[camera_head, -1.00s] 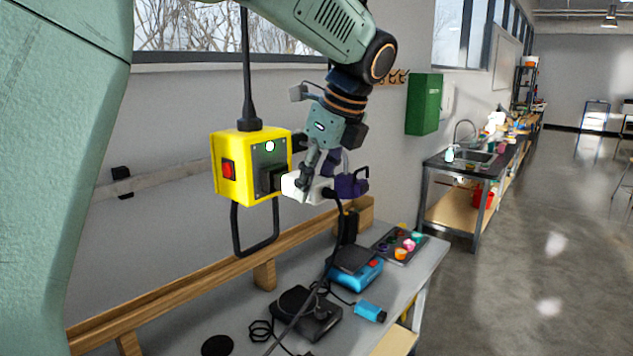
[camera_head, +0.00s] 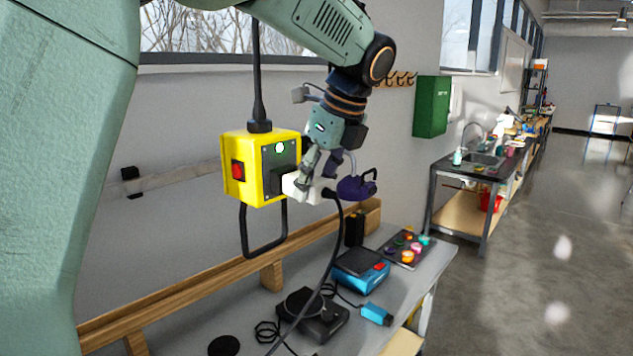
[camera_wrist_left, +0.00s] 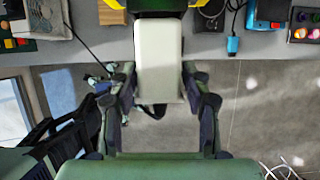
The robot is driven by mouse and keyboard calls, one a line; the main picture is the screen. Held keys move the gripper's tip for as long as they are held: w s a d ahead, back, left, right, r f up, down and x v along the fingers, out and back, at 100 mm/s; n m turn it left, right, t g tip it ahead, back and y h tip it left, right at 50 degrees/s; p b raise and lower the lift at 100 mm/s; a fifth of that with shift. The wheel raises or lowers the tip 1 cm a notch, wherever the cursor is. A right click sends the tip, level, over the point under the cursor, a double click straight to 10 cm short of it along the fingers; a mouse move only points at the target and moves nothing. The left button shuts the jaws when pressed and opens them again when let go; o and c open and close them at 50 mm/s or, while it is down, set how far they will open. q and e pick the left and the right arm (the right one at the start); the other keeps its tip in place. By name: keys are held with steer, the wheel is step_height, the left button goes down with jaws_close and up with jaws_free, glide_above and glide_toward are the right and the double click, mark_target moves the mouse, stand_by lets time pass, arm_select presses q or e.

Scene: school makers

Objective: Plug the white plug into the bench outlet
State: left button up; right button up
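The white plug (camera_head: 305,188) is held level in my left gripper (camera_head: 310,178), its black cable hanging down to the bench. The bench outlet is a yellow box (camera_head: 244,176) with a dark front plate, a red switch and a small pale-green light. The plug's left end meets the black socket (camera_head: 282,178) on this plate; the contact itself is partly hidden. In the left wrist view the white plug (camera_wrist_left: 160,60) lies between both fingers of my left gripper (camera_wrist_left: 160,90), its far end against a dark part at the top. My right gripper is not in view.
The grey bench (camera_head: 395,290) below carries a black device (camera_head: 312,314), a blue-and-black device (camera_head: 360,268) and a tray of coloured pots (camera_head: 405,248). A wooden rail (camera_head: 200,293) runs along its back. A black loop (camera_head: 262,240) hangs under the box. A dark purple thing (camera_head: 357,188) shows beside the gripper.

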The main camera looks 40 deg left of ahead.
arm_select(q)
steer(key=o, duration=0.3)
steer(key=shift+d, duration=0.2)
steer(key=shift+w, duration=0.1)
steer(key=shift+r, duration=0.3)
steer(key=shift+v, duration=5.7)
steer(key=shift+d, duration=0.1)
